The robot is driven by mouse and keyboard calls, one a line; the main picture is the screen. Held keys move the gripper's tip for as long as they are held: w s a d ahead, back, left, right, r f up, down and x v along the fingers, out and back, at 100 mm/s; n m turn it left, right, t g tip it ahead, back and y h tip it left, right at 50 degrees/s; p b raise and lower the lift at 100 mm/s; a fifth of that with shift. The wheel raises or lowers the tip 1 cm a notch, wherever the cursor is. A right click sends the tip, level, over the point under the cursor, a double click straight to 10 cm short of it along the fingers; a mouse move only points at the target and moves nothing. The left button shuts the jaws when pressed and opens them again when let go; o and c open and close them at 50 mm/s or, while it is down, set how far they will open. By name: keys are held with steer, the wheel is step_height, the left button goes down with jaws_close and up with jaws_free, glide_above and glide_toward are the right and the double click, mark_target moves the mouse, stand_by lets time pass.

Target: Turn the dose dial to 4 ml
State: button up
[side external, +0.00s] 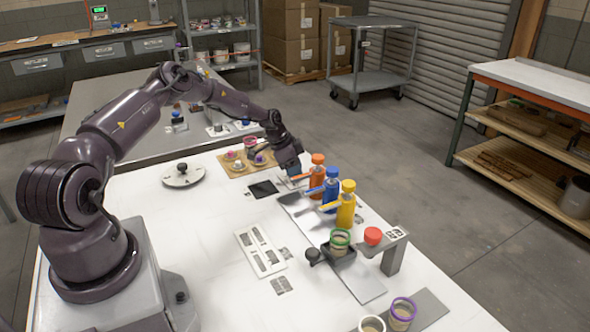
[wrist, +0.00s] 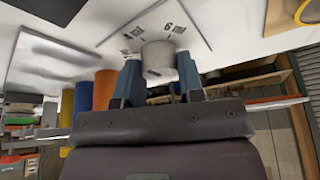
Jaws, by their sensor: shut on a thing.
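My gripper (wrist: 159,80) is shut on a pale grey cylindrical knob, the dose dial (wrist: 158,60), with one blue-grey finger on each side. The dial stands on a white plate (wrist: 190,22) with printed marks around it. No pointer shows, so the setting cannot be told. In the side external view my gripper (side external: 291,172) is low over the white table, left of the orange bottle, and the dial is hidden there.
Orange (side external: 317,172), blue (side external: 331,188) and yellow (side external: 346,205) pump bottles stand close to my gripper's right. A wooden board (side external: 232,171) with small items lies behind it. A black square (side external: 264,189) and a round plate with a black knob (side external: 183,168) lie to the left.

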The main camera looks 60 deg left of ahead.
stand_by(0.4)
steer(key=o, duration=0.9)
steer(key=v, duration=1.3)
